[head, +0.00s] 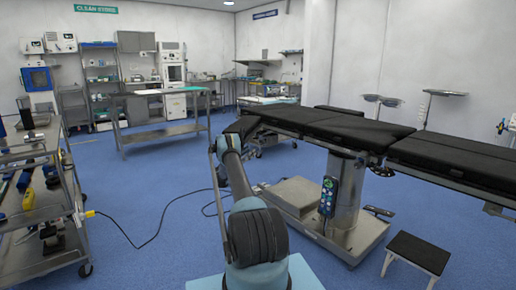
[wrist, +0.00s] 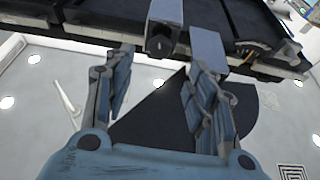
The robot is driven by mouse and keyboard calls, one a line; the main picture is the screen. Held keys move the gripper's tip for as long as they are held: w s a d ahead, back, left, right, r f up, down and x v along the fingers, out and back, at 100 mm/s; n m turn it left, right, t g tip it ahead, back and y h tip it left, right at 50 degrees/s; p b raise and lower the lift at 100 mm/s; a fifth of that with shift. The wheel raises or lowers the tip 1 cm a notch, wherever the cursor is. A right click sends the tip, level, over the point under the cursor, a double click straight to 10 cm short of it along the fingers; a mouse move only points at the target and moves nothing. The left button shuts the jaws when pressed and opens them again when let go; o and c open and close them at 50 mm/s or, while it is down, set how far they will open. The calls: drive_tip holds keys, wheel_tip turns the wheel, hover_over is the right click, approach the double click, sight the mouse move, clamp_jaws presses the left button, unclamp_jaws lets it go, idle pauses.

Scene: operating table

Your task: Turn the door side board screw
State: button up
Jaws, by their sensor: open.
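The operating table (head: 335,124) has black pads on a pale pedestal. Its left end lies beyond my arm in the head view. In the wrist view, the dark underside and edge of the table (wrist: 98,12) run across the top. Two grey blocks (wrist: 166,16) stick out from that edge, and one has a dark end face. I cannot clearly make out a screw on them. My gripper (wrist: 160,62) is open and empty, with its two fingers apart and the blocks just beyond the fingertips. I cannot tell whether the fingers touch anything.
A steel cart (head: 48,200) with tools stands at the left. A steel workbench (head: 160,107) is behind it. A black step stool (head: 418,252) stands at the front right. A cable (head: 155,236) lies on the blue floor. The floor between cart and table is otherwise clear.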

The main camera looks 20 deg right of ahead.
sight(261, 143)
drive_tip(key=x, duration=0.9)
drive_tip(key=shift+d+r, duration=0.15)
drive_tip(key=shift+c, duration=0.2)
drive_tip(key=c, duration=1)
